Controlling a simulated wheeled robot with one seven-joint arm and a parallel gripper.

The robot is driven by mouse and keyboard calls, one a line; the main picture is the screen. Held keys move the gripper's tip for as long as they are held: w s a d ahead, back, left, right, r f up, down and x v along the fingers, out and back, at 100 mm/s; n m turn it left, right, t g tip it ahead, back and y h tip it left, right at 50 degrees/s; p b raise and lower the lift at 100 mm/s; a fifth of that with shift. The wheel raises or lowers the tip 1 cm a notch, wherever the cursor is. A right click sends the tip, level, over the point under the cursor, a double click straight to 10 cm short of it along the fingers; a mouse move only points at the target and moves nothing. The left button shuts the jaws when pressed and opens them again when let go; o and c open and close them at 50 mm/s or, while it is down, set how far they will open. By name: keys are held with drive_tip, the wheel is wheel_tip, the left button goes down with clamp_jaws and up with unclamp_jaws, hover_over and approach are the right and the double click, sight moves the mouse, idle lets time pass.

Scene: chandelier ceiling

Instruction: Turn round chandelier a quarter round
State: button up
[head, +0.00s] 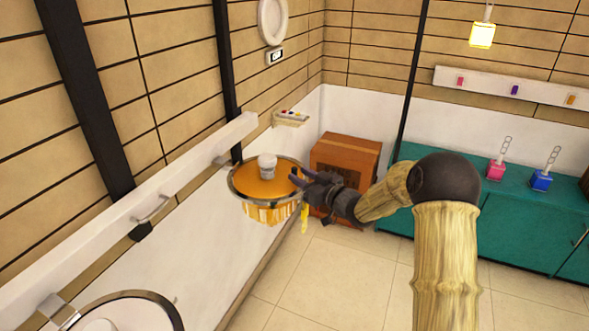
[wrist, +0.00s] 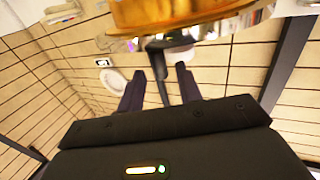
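The round chandelier (head: 262,188) has an orange disc top, a metal rim and a pale yellow fringe below. A small white piece (head: 267,166) stands on its top. In the wrist view the chandelier's gold underside and rim (wrist: 185,14) fill the top middle. My gripper (head: 294,177) is at the chandelier's right edge. In the wrist view its two dark fingers (wrist: 160,88) stand apart. A dark bracket-like piece (wrist: 155,58) shows between and beyond them; I cannot tell whether they touch it. Contact with the rim is unclear.
A white wall rail (head: 165,175) runs along the left. A brown cardboard box (head: 345,158) stands behind my gripper. A small shelf (head: 290,118) is on the back wall. A teal cabinet (head: 515,235) with pink and blue bottles is at right. The tiled floor (head: 345,275) is clear.

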sight(296, 173)
drive_tip(key=shift+p+x, duration=0.3)
drive_tip(key=shift+x, duration=1.45)
drive_tip(key=shift+c, duration=0.4)
clamp_jaws()
